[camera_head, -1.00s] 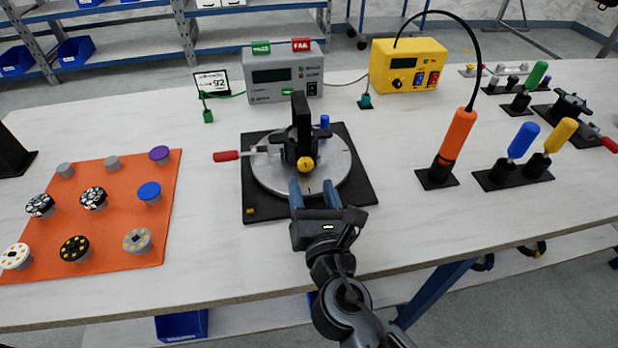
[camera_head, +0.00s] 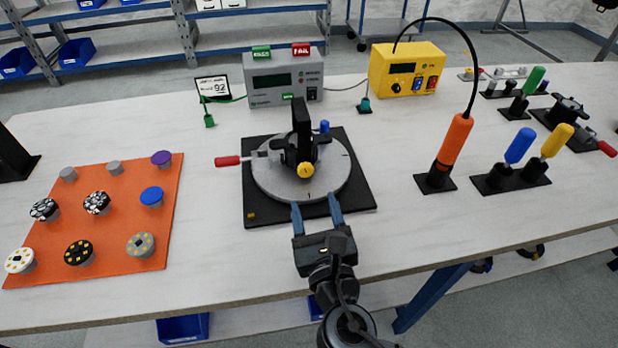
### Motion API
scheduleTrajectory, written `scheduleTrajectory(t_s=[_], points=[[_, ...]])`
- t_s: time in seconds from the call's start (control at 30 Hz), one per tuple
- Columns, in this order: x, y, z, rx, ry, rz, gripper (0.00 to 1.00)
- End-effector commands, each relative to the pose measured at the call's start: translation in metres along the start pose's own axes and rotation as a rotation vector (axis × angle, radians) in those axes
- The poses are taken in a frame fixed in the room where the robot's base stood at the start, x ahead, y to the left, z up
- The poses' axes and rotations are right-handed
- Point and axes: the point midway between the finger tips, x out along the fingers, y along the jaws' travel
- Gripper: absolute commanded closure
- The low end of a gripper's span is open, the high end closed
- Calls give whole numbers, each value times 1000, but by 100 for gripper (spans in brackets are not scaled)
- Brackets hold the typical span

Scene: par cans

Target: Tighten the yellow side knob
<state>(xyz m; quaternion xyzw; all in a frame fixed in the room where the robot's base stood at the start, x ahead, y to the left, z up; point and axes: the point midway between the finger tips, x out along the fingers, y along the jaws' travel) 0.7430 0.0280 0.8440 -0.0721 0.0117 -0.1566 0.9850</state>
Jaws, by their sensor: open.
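The yellow side knob (camera_head: 305,170) sticks out on the near side of a black clamp fixture (camera_head: 299,140). The fixture stands on a round grey turntable (camera_head: 272,184) set on a black base plate (camera_head: 254,214). A red-tipped lever (camera_head: 228,161) points left from the fixture, and a blue knob (camera_head: 324,126) shows behind it on the right. My gripper (camera_head: 316,210) is open and empty, its two blue fingers pointing away toward the fixture. The fingertips are at the near edge of the base plate, short of the yellow knob and apart from it.
An orange mat (camera_head: 150,240) with several round lamp heads lies left. A grey tester (camera_head: 284,80) and a yellow power box (camera_head: 405,68) stand behind. An orange tool (camera_head: 453,145) and blue and yellow-handled tools (camera_head: 519,145) stand right. The table's front strip is clear.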

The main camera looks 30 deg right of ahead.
Motion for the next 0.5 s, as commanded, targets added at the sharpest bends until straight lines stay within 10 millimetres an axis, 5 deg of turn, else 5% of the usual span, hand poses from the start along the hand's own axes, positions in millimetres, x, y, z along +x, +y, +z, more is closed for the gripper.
scheduleTrajectory(t_s=[0.5], points=[[64, 0, 1, -32, -1, -2, 41]])
